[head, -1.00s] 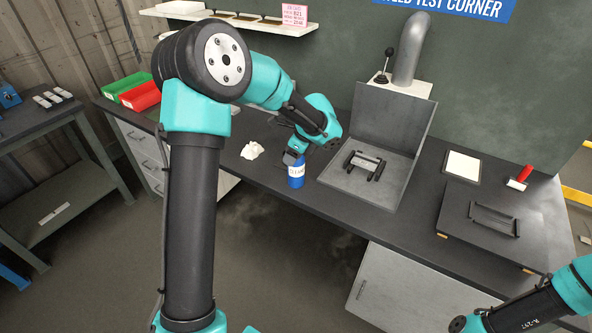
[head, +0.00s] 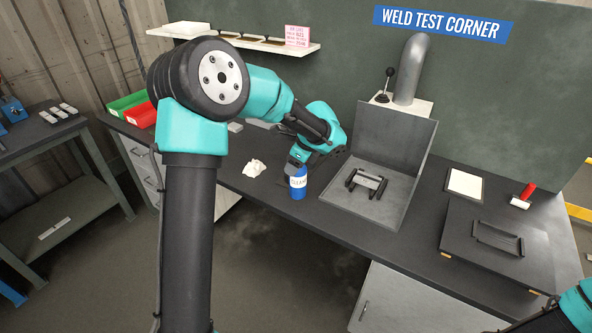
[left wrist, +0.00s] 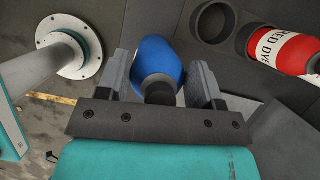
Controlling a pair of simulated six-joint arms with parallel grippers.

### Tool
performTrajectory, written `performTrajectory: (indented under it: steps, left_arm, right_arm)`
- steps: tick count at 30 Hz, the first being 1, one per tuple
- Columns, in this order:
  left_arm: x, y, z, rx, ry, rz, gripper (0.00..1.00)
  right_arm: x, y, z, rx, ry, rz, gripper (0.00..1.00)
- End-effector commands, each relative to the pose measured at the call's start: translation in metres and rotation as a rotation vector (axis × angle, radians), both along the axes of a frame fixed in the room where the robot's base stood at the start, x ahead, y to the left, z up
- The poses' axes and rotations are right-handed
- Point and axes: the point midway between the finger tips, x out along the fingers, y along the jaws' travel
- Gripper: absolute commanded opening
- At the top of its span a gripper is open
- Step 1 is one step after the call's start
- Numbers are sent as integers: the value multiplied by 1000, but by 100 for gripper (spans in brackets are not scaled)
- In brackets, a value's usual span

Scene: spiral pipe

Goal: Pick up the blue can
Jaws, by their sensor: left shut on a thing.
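The blue can (head: 299,193) has a white label band and is near the front edge of the dark workbench, left of the grey metal tray. My left gripper (head: 296,166) is above it, shut on its upper part. In the left wrist view the blue can (left wrist: 158,62) lies between the two grey fingers of the left gripper (left wrist: 160,82). I cannot tell whether the can's base touches the bench. Only part of my right arm shows at the lower right; its gripper is out of view.
A crumpled white cloth (head: 254,168) lies left of the can. The grey tray (head: 340,205) with a back wall stands right of it. A red-handled tool (head: 525,194) and white sheet (head: 465,184) are farther right. The left wrist view shows a red labelled can (left wrist: 290,50).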

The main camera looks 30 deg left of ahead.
Motion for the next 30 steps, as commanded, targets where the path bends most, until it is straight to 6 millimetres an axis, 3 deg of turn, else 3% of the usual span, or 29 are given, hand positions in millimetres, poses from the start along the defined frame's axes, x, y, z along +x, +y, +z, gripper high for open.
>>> performTrajectory:
  steps: [8, 21, 30]
  left_arm:
    - [-32, -21, 6, 0, -1, -3, 10]
    - [-116, -72, 15, 1, -2, -4, 10]
    - [-136, -85, 17, 0, -1, -2, 10]
  right_arm:
    - [0, 0, 0, 0, 0, 0, 0]
    - [0, 0, 0, 0, 0, 0, 0]
    - [0, 0, 0, 0, 0, 0, 0]
